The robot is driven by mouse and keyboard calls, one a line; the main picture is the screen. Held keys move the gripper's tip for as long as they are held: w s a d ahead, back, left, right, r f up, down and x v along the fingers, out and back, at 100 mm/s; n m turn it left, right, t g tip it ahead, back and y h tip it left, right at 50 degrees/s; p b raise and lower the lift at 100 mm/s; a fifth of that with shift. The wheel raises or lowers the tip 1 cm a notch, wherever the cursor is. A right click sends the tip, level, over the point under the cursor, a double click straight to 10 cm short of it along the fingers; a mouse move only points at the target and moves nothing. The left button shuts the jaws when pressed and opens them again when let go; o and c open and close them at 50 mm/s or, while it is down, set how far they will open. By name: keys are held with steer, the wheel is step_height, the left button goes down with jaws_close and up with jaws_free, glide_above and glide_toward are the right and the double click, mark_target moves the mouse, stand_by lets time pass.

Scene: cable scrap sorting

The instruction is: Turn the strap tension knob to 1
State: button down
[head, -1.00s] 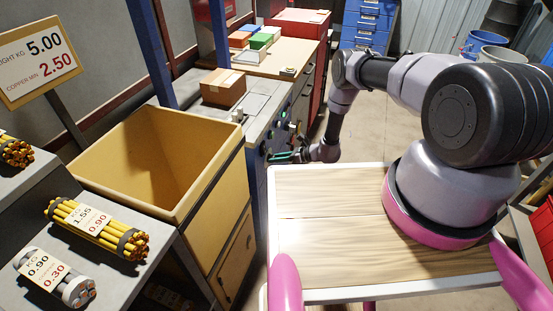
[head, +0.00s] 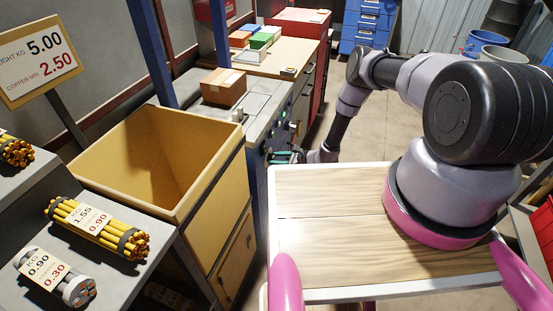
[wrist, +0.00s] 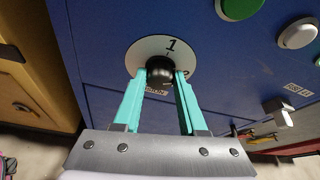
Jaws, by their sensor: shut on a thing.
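The black strap tension knob (wrist: 160,73) sits on a round white dial plate (wrist: 185,50) on the front of a blue machine (wrist: 120,22). A printed "1" shows on the plate just beyond the knob, slightly right of its middle. My gripper (wrist: 160,80) is shut on the knob, with one teal finger on each side. The knob's pointer is too dark to make out, so its exact setting cannot be told. In the head view my gripper (head: 284,156) reaches the machine's front panel, and the knob is too small to make out there.
A green button (wrist: 240,8) and a white button (wrist: 296,34) sit right of the dial, with a metal block (wrist: 279,111) below. An open yellow bin (head: 215,185) stands left of the machine. A cardboard box (head: 223,87) rests on top of the machine.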

steer(key=n+t, duration=0.2)
steer(key=n, duration=0.1)
steer(key=n+t, duration=0.1)
steer(key=shift+s+f+n, duration=0.2)
steer(key=shift+s+n, duration=0.05)
steer(key=shift+n, duration=0.05)
steer(key=n+t, duration=0.1)
steer(key=n, duration=0.1)
steer(key=n+t, duration=0.1)
steer(key=n, duration=0.1)
steer(key=shift+s+a+f, duration=0.1)
steer(key=shift+f, duration=0.1)
stand_by(0.4)
steer(key=shift+c, duration=2.3)
jaws_free()
steer(key=v, duration=1)
steer(key=shift+s+d, duration=0.25)
steer(key=shift+d, duration=0.05)
steer(key=shift+f, duration=0.1)
